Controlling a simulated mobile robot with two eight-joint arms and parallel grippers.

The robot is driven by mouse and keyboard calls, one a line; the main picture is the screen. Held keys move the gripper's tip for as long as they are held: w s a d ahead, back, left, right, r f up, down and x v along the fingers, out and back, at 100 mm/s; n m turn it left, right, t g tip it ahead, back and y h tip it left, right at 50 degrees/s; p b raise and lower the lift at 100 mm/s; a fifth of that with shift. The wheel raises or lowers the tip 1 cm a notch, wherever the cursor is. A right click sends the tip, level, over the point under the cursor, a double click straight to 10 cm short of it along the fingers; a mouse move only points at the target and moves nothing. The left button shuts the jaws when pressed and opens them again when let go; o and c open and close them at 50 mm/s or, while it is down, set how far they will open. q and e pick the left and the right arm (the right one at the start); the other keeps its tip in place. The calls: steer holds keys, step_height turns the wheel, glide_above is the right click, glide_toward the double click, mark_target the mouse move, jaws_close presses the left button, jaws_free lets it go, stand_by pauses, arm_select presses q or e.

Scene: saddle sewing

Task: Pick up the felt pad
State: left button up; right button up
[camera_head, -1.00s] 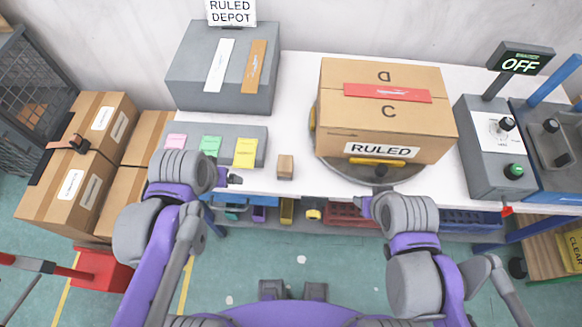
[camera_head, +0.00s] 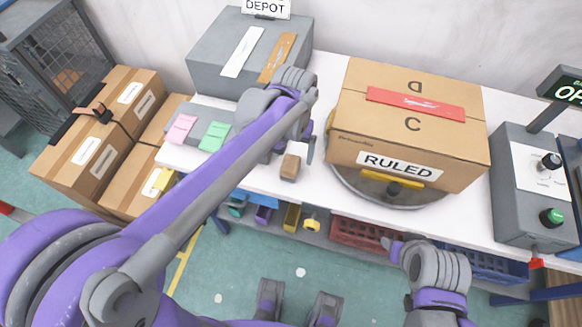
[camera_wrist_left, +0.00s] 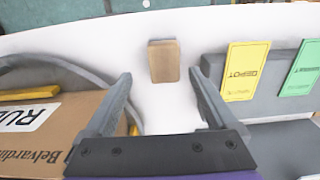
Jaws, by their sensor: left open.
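A large cardboard box marked RULED (camera_head: 400,165) sits on a round turntable (camera_head: 345,188) right of the pad. A grey depot box (camera_head: 205,65) stands behind. Pink (camera_head: 182,127) and green (camera_head: 215,135) cards lie on a grey stand; a yellow card (camera_wrist_left: 245,70) shows in the wrist view.

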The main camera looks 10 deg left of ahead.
mark_target(290, 163)
arm_select(q)
steer(key=f, duration=0.4)
steer(key=shift+s+a+f, duration=0.1)
steer(key=shift+a+f, duration=0.1)
steer(key=shift+a, duration=0.2)
steer(key=shift+f, duration=0.5)
jaws_close()
steer(key=shift+r+p, duration=0.3)
steer(key=shift+r, duration=4.75)
